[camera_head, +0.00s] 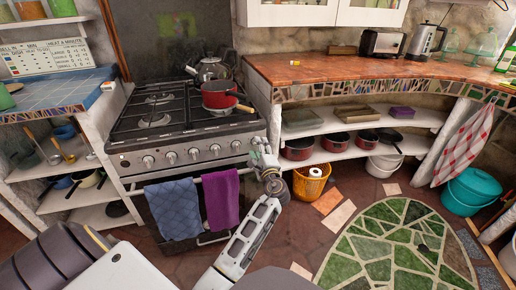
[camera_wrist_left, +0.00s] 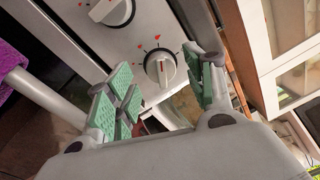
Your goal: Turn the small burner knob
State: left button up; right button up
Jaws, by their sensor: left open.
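The stove (camera_head: 190,120) stands at the left with a row of several round knobs (camera_head: 193,153) along its front panel. My left gripper (camera_head: 262,155) is at the right end of that row. In the left wrist view, my left gripper (camera_wrist_left: 163,85) is open, with green pads on both sides. A knob (camera_wrist_left: 160,68) with red marks around it shows between and just beyond the pads, apart from them. Another knob (camera_wrist_left: 112,10) is further up and left. I cannot tell which knob is for the small burner. My right gripper is out of view.
A blue towel (camera_head: 173,208) and a purple towel (camera_head: 221,198) hang on the oven rail, left of my gripper. A red pot (camera_head: 218,98) and a kettle (camera_head: 212,69) sit on the stove. An orange basket (camera_head: 309,184) stands on the floor to the right.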

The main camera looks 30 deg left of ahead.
pick_arm(q)
jog(key=v, duration=0.6)
jog(key=shift+s, duration=0.15)
grip_shut()
dwell(0.4)
dwell(1.2)
